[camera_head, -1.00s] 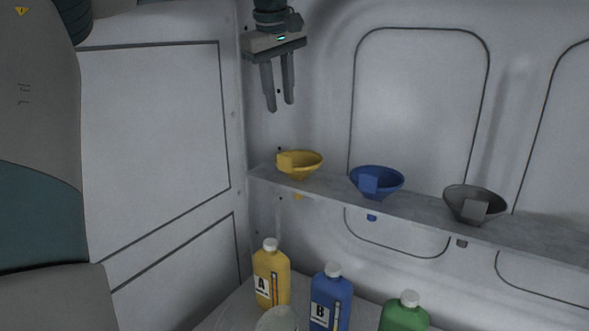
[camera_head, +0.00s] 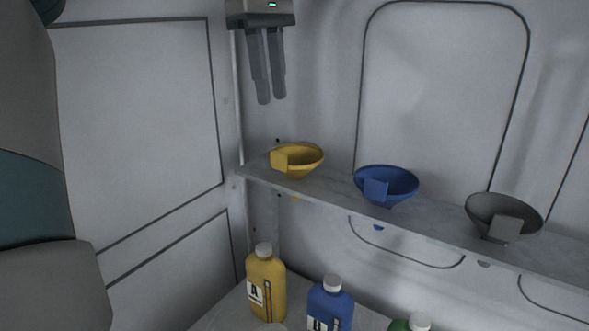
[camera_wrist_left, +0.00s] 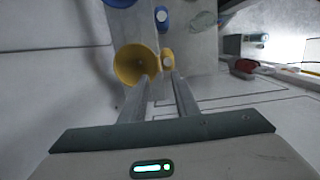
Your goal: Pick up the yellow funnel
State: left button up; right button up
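The yellow funnel (camera_head: 305,158) sits at the left end of a grey shelf (camera_head: 335,190) in the head view, its square tab facing front-left. In the left wrist view the yellow funnel (camera_wrist_left: 128,66) lies just beyond the fingertips, a little to their left. My left gripper (camera_head: 271,99) points down above the funnel, slightly left of it. Its fingers are parallel with a narrow gap, empty, and apart from the funnel. It also shows in the left wrist view (camera_wrist_left: 163,80). My right gripper is not in view.
A blue funnel (camera_head: 388,184) and a dark grey funnel (camera_head: 503,214) sit further right on the shelf. Below stand a yellow bottle (camera_head: 266,287), a blue bottle (camera_head: 331,304) and a partly cut-off green bottle (camera_head: 411,324). A wall lies close behind the shelf and another at left.

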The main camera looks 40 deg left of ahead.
aim_at(279, 152)
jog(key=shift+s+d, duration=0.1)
